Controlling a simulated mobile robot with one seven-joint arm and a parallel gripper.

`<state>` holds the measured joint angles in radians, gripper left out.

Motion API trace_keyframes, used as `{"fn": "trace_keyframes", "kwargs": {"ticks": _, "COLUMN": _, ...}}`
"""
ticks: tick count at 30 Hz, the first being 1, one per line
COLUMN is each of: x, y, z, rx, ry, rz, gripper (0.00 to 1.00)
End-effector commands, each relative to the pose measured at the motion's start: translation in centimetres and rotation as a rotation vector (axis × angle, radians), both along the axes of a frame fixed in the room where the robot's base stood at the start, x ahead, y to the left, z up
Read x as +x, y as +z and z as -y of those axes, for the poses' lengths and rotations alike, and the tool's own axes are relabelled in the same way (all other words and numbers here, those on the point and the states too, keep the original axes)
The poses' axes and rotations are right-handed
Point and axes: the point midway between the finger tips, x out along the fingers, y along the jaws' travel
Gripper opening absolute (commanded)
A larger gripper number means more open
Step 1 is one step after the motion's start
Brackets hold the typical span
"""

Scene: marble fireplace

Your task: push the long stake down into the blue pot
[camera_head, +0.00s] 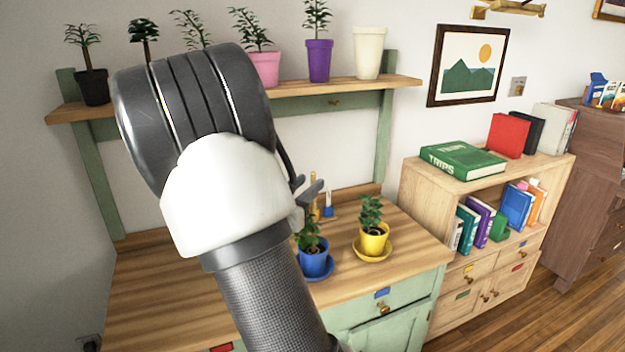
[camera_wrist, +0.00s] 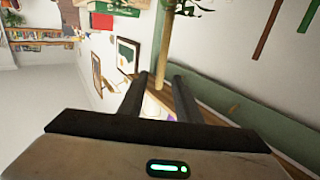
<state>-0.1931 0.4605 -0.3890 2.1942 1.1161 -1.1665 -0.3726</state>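The blue pot (camera_head: 313,262) holds a leafy green plant and stands on a blue saucer on the wooden bench, partly behind my forearm. My gripper (camera_head: 306,190) is just above and behind the plant in the head view, mostly hidden by my wrist. In the wrist view, my two dark fingers (camera_wrist: 160,82) are apart. A pale wooden stake (camera_wrist: 163,48) runs down from the top edge and its end shows between the fingertips, with gaps on both sides. Leaves show beside its upper part. I cannot see the stake's other end or whether it is in the blue pot.
A yellow pot (camera_head: 374,238) with a plant stands on a yellow saucer right of the blue pot. Small upright sticks (camera_head: 328,203), marked yellow and blue, stand behind them. A shelf (camera_head: 340,86) with several pots is above. The bench's left part (camera_head: 150,290) is clear.

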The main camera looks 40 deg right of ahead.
Motion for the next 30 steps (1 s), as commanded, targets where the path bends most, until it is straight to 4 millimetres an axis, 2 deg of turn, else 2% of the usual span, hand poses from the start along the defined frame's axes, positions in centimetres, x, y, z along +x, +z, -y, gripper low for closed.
{"fn": "trace_keyframes", "kwargs": {"ticks": 1, "x": -0.3, "y": 0.2, "z": -1.4, "rx": 0.002, "ry": 0.007, "rz": 0.000, "gripper": 0.31}}
{"fn": "trace_keyframes", "kwargs": {"ticks": 9, "x": -3.1, "y": 0.1, "z": -7.5, "rx": 0.001, "ry": 0.007, "rz": -0.001, "gripper": 0.31}}
{"fn": "trace_keyframes", "kwargs": {"ticks": 15, "x": -4.7, "y": 0.1, "z": -10.9, "rx": 0.001, "ry": 0.005, "rz": -0.001, "gripper": 0.31}}
{"fn": "trace_keyframes", "kwargs": {"ticks": 21, "x": -5.5, "y": 0.0, "z": -12.5, "rx": 0.001, "ry": 0.001, "rz": 0.000, "gripper": 0.31}}
{"fn": "trace_keyframes", "kwargs": {"ticks": 30, "x": -5.7, "y": 0.0, "z": -12.7, "rx": 0.000, "ry": 0.001, "rz": 0.000, "gripper": 0.31}}
